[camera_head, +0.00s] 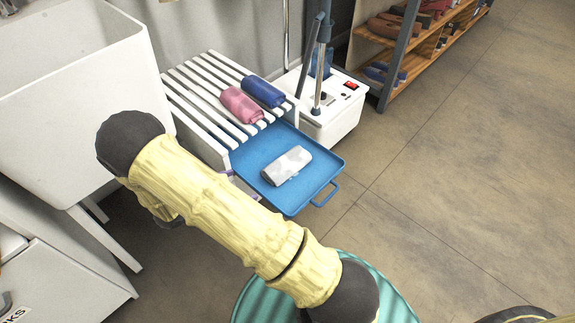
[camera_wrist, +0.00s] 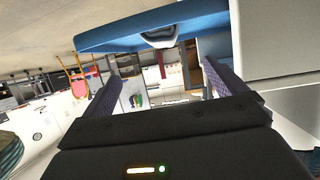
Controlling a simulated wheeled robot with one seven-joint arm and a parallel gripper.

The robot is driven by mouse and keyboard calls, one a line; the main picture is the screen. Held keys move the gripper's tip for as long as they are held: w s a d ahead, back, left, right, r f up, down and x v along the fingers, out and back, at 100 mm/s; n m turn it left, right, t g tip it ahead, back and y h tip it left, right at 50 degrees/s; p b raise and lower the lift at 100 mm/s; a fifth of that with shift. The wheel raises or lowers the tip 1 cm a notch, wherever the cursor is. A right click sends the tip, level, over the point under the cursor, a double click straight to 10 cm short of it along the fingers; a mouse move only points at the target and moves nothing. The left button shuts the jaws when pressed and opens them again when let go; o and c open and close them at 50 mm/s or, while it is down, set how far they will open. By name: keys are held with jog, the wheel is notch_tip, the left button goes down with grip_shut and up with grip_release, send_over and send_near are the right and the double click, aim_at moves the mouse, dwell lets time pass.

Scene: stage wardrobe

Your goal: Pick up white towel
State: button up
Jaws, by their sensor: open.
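The white towel (camera_head: 286,166) is a rolled, light grey-white bundle lying on the blue tray (camera_head: 325,160), which has a handle at its front right edge. My gripper (camera_wrist: 160,78) is open in the wrist view, its two purple-padded fingers apart with nothing between them. In the head view my gripper is mostly hidden behind my arm, left of the tray, apart from the towel.
A white slatted rack (camera_head: 190,92) behind the tray holds a pink rolled towel (camera_head: 240,105) and a blue rolled towel (camera_head: 263,91). A white steamer base (camera_head: 335,118) with poles stands behind right. Floor at right is clear.

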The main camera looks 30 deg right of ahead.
aim_at(269, 175)
jog(key=shift+s, duration=0.1)
jog(key=b+x, duration=0.6)
jog(key=x, duration=0.5)
jog(key=shift+f, duration=0.25)
jog(key=shift+w+d, duration=0.2)
jog(key=shift+d, duration=0.25)
jog(key=shift+w+d+f+b, duration=0.1)
jog(key=shift+d+f+b, duration=0.25)
jog(key=shift+b, duration=0.1)
jog(key=b+x, duration=0.2)
jog(key=x, duration=0.1)
jog(key=b+x, duration=0.1)
jog(key=shift+w+f, duration=0.1)
jog(key=shift+w, duration=0.2)
jog(key=shift+s+d, duration=0.15)
jog(key=shift+d, duration=0.05)
